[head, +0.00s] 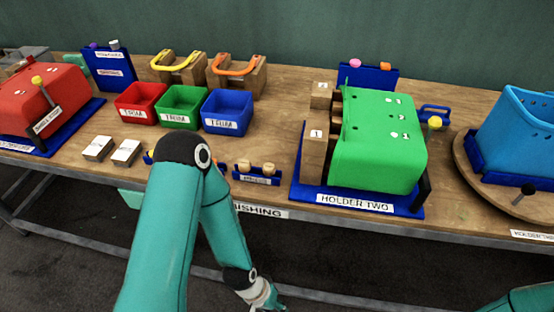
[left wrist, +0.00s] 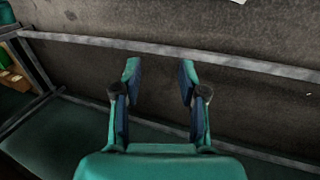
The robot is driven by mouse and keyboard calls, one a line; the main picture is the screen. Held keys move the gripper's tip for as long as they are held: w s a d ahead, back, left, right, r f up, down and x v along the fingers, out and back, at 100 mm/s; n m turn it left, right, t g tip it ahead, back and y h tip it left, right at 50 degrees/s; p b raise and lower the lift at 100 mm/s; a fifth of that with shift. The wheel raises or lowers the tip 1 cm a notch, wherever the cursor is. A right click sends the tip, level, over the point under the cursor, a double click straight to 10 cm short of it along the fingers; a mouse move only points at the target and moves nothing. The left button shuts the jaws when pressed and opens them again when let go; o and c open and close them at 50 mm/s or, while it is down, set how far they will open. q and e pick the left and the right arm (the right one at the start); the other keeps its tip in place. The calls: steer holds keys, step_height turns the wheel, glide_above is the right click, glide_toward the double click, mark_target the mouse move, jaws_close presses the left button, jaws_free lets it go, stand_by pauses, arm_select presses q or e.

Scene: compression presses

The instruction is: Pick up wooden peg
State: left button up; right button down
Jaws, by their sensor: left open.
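Two short wooden pegs (head: 242,165) (head: 268,168) stand side by side in a small blue labelled rack (head: 256,179) near the table's front edge in the head view. Another blue rack is mostly hidden behind my left arm's elbow. My left gripper (left wrist: 158,75) shows in the left wrist view, its two fingers apart with nothing between them. It points toward the dark floor and grey metal rails, away from the pegs. In the head view my left arm bends down in front of the table, and its gripper is not clearly visible. My right gripper is out of view.
Right of the rack stands a green press (head: 378,140) on a blue base. Red (head: 137,116), green (head: 160,123) and blue (head: 205,127) bins stand behind the rack. A red press (head: 40,98) is at left, a blue basket (head: 525,130) at right. The table's front rail (head: 330,225) lies beside my left arm.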

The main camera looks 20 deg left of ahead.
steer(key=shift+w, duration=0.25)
